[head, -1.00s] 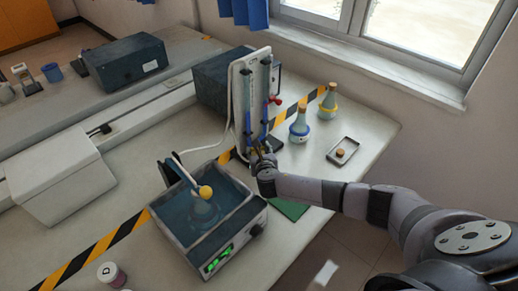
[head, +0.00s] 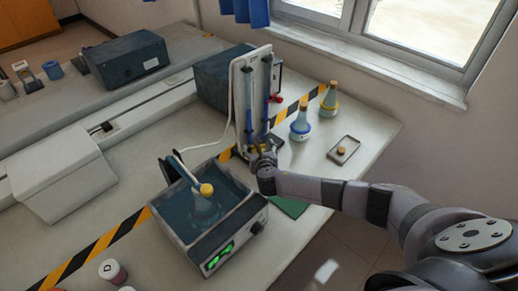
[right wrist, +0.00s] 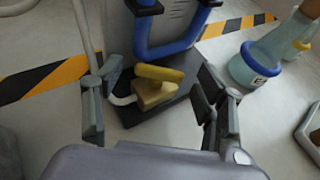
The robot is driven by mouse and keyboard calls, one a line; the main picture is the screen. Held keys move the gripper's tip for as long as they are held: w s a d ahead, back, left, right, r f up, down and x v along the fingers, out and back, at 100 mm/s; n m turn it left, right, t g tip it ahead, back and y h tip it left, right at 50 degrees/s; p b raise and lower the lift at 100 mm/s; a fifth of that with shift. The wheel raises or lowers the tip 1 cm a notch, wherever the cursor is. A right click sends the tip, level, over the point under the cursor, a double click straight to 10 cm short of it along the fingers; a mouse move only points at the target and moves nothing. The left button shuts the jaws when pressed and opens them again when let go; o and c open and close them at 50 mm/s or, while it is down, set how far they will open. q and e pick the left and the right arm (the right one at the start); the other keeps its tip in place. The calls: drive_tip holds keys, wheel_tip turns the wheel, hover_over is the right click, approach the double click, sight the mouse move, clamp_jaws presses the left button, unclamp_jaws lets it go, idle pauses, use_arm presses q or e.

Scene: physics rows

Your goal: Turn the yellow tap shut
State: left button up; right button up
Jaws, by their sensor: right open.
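The yellow tap (right wrist: 155,93) shows in the right wrist view, low on the upright tube stand (head: 238,68), below a blue tube loop (right wrist: 170,50). Its yellow handle (right wrist: 160,73) lies roughly crosswise in that view. My right gripper (right wrist: 160,98) is open, with one finger on each side of the tap. I see gaps between the fingers and the tap. In the head view my right gripper (head: 263,158) is at the foot of the stand and hides most of the tap. My left gripper is not in view.
A water bath (head: 175,228) with a yellow-topped flask stands left of my right gripper. Two stoppered flasks (head: 301,127) (head: 329,102) and a small tray (head: 343,150) stand to the right. A dark box (head: 218,80) is behind the stand. Striped tape crosses the bench.

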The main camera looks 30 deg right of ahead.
drive_tip(key=shift+s, duration=0.1)
drive_tip(key=v, duration=0.7)
drive_tip(key=shift+s, duration=0.2)
drive_tip(key=shift+r, duration=0.1)
